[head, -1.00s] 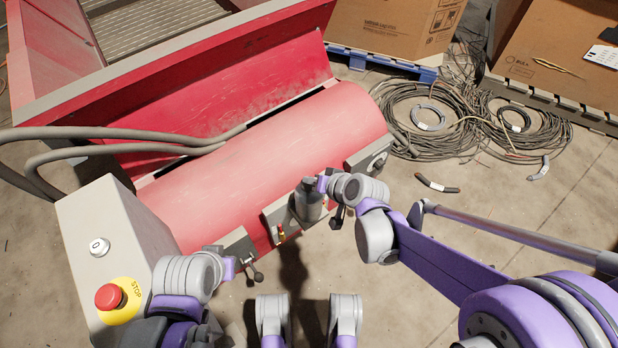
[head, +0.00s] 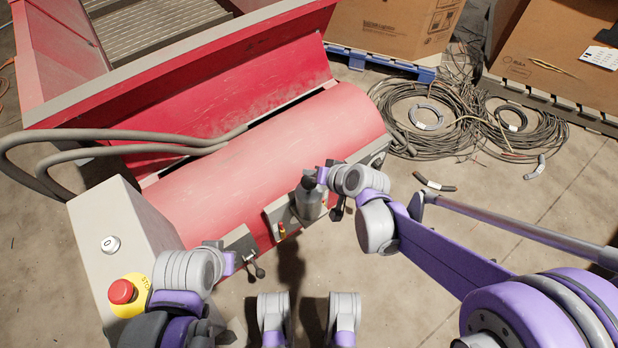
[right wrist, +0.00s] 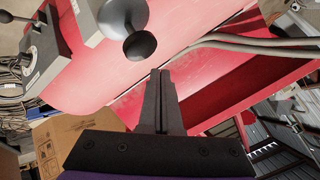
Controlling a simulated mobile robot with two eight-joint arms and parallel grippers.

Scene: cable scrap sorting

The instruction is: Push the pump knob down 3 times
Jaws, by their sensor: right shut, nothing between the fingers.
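The pump (head: 309,203) is a grey upright cylinder with a dark top, mounted on the front of the red machine. Its black knob (head: 309,179) shows at the top of it. I cannot tell contact.
A grey control box with a red stop button (head: 121,291) stands at the left, near my left arm. Cable coils (head: 425,118) lie on the floor at right, near cardboard boxes (head: 388,30).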

